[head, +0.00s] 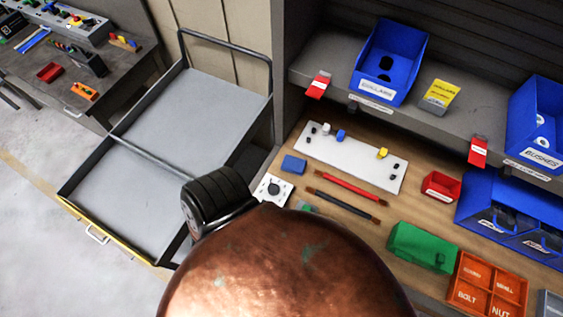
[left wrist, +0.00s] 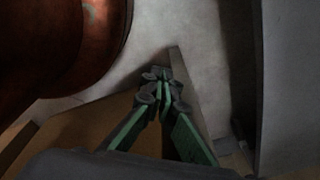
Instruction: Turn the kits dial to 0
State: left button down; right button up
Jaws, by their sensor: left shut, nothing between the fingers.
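A white square plate with a round black knob (head: 273,189) lies on the wooden bench in the head view, the only dial-like thing there. I cannot read its marks or a kits label. My left gripper (left wrist: 162,76) shows in the left wrist view with its green-backed fingers together, shut and empty. In the head view it is mostly hidden behind a large copper-coloured rounded shape; a small green and dark bit shows beside the plate. I cannot tell whether the gripper touches the knob. My right gripper is not in view.
A white board with small pegs (head: 352,158), a red rod (head: 348,186), a blue block (head: 293,165) and a green box (head: 420,247) lie on the bench. Blue bins (head: 390,60) stand on the shelf. A grey cart (head: 195,110) stands left. The copper shape (head: 285,265) blocks the near bench.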

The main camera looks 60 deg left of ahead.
aim_at(273, 189)
jog(key=u, duration=1.55)
jog(key=k, duration=0.35)
jog(key=u, duration=0.4)
